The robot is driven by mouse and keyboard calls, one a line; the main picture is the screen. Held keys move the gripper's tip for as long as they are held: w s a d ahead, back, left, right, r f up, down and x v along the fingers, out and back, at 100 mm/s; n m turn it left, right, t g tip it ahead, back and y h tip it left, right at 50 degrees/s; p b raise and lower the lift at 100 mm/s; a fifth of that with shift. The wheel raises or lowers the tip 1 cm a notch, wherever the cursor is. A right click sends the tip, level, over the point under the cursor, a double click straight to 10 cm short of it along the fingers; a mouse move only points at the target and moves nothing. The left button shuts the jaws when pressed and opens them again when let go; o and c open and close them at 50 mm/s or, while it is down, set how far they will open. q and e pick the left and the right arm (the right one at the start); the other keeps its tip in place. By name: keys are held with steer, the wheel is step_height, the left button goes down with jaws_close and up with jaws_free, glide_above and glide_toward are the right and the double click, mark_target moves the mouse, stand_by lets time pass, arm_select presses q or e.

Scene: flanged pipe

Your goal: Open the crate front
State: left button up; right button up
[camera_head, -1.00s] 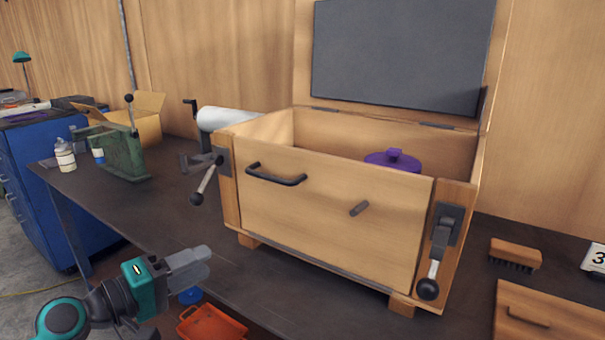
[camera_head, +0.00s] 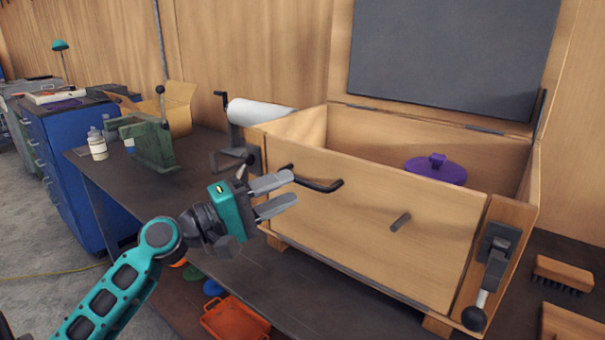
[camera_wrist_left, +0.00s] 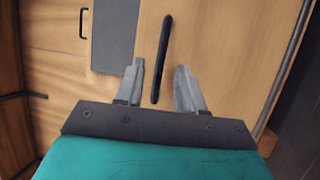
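The wooden crate (camera_head: 350,251) stands on a dark bench with its lid raised and its front panel upright. A dark bar handle (camera_head: 318,185) sits high on the left of the front, and a short peg (camera_head: 400,222) is near its middle. A latch with a ball-ended lever (camera_head: 485,282) is at the right corner, lever down. The left latch (camera_head: 246,168) is partly hidden behind my gripper. My left gripper (camera_head: 294,187) is open and empty, just in front of the handle. In the left wrist view the handle (camera_wrist_left: 162,60) lies between the fingers, apart from both. My right gripper is out of view.
A purple lid with a knob (camera_head: 436,170) shows inside the crate. A white roll (camera_head: 260,112) and a green press (camera_head: 150,140) stand left on the bench. A brush (camera_head: 563,274) lies to the right. An orange tray (camera_head: 235,320) is low in front.

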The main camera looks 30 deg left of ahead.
mark_target(299, 183)
arm_select(q)
steer(key=shift+p+x, duration=0.55)
steer(key=shift+x, duration=1.75)
jaws_close()
